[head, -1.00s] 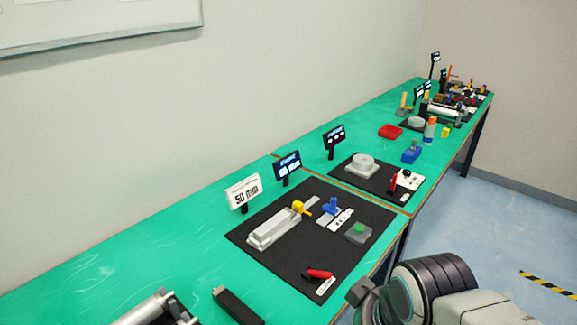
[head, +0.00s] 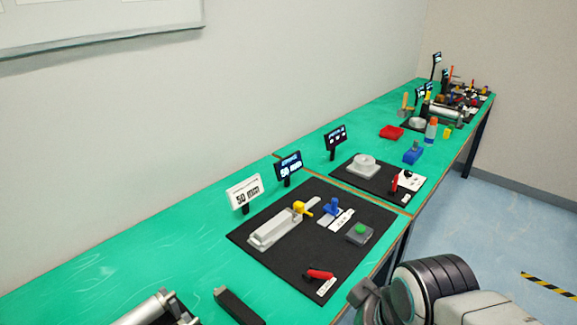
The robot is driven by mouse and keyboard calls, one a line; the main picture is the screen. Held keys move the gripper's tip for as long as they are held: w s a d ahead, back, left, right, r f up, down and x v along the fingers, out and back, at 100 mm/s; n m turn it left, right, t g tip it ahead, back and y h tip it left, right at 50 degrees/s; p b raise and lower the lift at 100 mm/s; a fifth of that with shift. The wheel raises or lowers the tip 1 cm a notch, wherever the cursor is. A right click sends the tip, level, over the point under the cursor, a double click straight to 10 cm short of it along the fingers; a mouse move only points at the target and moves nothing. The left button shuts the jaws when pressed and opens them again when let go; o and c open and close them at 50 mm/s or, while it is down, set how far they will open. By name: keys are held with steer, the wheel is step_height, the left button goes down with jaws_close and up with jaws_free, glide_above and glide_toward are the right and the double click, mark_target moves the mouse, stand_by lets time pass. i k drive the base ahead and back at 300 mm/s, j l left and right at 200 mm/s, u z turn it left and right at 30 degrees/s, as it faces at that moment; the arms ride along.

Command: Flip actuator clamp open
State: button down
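Two red-handled levers lie on black mats, and I cannot tell which part is the actuator clamp. One red lever (head: 319,274) lies low at the front corner of the near black mat (head: 285,265), beside a white label. The other red lever (head: 394,182) stands upright on the farther mat (head: 347,178). The near mat also holds a long grey block (head: 272,232) with a yellow knob (head: 299,207), a blue part (head: 332,207) on a white plate, and a green button (head: 361,230). My arm is at the lower right, off the bench's front edge. I cannot make out its fingertips, and nothing visible is held.
Small displays (head: 244,192) stand along the back of the green bench (head: 130,250). A dark bar (head: 238,306) and a metal roller (head: 150,308) are at the near end. A red tray (head: 391,132) and a blue block (head: 412,156) sit farther along. Floor is clear at right.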

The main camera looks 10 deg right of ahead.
mark_target(325, 275)
steer(key=k+l+u, duration=0.4)
steer(key=l, duration=0.35)
steer(key=k+l+u, duration=0.4)
steer(key=k+l, duration=0.15)
steer(key=l, duration=0.1)
